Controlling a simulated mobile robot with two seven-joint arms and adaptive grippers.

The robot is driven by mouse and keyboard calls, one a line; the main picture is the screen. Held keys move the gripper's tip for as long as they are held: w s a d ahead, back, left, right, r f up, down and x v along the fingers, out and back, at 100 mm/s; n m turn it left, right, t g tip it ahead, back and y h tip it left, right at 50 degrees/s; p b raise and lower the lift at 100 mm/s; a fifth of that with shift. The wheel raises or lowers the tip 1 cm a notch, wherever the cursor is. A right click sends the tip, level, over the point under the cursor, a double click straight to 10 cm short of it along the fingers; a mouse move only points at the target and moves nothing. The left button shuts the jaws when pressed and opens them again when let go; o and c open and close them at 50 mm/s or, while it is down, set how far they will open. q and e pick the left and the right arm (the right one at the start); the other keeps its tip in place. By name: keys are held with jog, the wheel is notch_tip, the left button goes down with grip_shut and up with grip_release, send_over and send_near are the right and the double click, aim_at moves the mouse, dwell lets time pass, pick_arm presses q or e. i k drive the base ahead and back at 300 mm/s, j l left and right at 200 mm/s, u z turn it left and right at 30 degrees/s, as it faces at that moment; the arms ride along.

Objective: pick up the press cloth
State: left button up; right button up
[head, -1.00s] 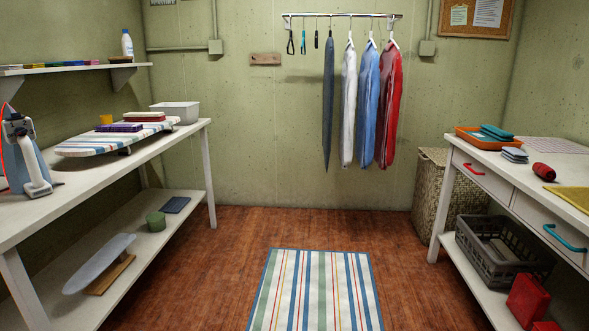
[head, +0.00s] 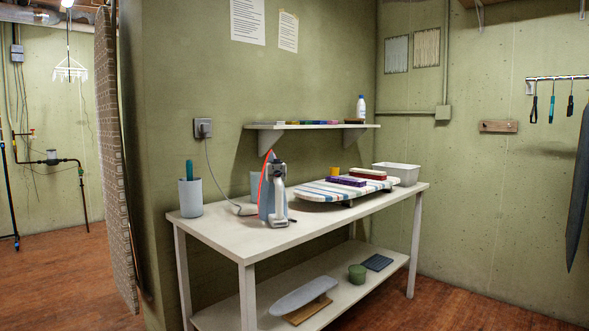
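I cannot pick out a press cloth for certain. A flat dark blue item (head: 377,262), perhaps folded cloth, lies at the right end of the table's lower shelf. A striped tabletop ironing board (head: 318,194) rests on the white table (head: 225,231). A purple block-like item (head: 346,181) and a red-topped item (head: 367,173) lie on the board; I cannot tell what they are. Neither of my grippers is in view.
The table also holds a grey cup (head: 190,197) and a white bin (head: 397,173). Below are a sleeve board (head: 305,296) and a green tin (head: 357,273). A wall shelf (head: 310,126) hangs above. A patterned panel (head: 117,165) stands at left. Floor shows at right front.

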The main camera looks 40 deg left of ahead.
aim_at(357, 171)
jog(key=i+l+z, duration=0.1)
jog(key=i+z, duration=0.35)
jog(key=i, duration=1)
jog(key=i+u, duration=0.25)
jog(key=i, duration=0.25)
jog(key=i+l+u, duration=0.2)
jog(key=i, duration=0.25)
jog(key=i+l+u, duration=0.25)
jog(key=i, duration=0.25)
jog(key=i+l+u, duration=0.1)
jog(key=u, duration=0.35)
jog(key=i+l+u, duration=0.25)
jog(key=u, duration=0.25)
jog(key=i+l+u, duration=0.15)
jog(key=u, duration=0.3)
